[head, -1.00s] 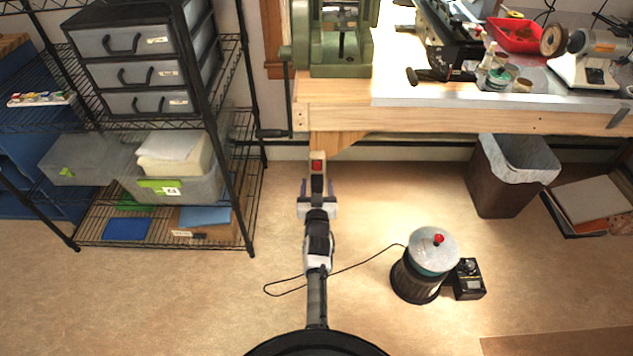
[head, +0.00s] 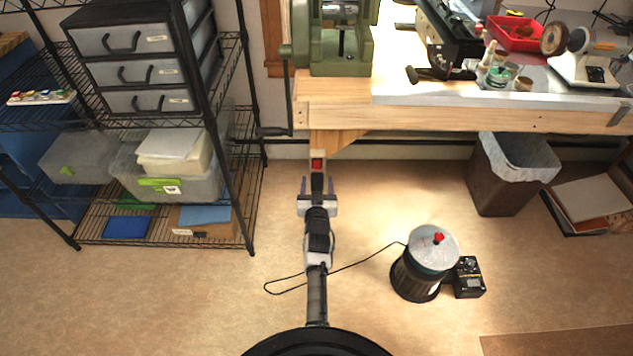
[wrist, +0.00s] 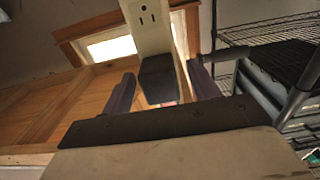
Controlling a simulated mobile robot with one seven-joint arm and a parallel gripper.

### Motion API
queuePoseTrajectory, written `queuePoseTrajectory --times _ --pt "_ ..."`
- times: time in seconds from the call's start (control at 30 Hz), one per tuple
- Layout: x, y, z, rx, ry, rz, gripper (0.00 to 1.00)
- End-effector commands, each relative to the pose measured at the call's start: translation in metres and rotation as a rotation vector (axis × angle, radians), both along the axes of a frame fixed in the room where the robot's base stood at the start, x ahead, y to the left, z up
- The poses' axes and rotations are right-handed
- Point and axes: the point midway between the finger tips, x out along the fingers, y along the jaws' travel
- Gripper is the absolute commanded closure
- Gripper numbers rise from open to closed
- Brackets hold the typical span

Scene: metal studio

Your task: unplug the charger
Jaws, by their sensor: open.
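The black charger (wrist: 157,78) is plugged into a pale outlet strip (wrist: 152,28) in the wrist view, with a free socket beyond it. In the head view the strip's end with a red switch (head: 317,163) shows below the bench edge, and the dark charger (head: 317,184) shows just below that. My gripper (wrist: 163,88) is open, with one purple-grey finger on each side of the charger. There seems to be a gap on both sides. In the head view my gripper (head: 317,186) points toward the bench. The charger's lower end is partly hidden by the gripper body.
The wooden workbench (head: 420,117) overhangs the strip. A wire shelf (head: 235,190) stands at left. A tumbler drum (head: 428,265) with a black cord (head: 350,267) stands on the floor at right, and a bin (head: 510,180) behind it. Floor between is clear.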

Motion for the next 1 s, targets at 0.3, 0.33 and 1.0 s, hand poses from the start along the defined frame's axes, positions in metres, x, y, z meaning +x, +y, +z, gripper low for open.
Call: queuePoseTrajectory --times 0.3,0.33,1.0 --pt "0.0 0.0003 -0.0001 0.0 0.0 0.0 0.47" --pt "0.0 0.0003 0.0 0.0 0.0 0.0 0.5" --pt "-0.0065 0.0003 -0.001 0.0 -0.001 0.0 1.0"
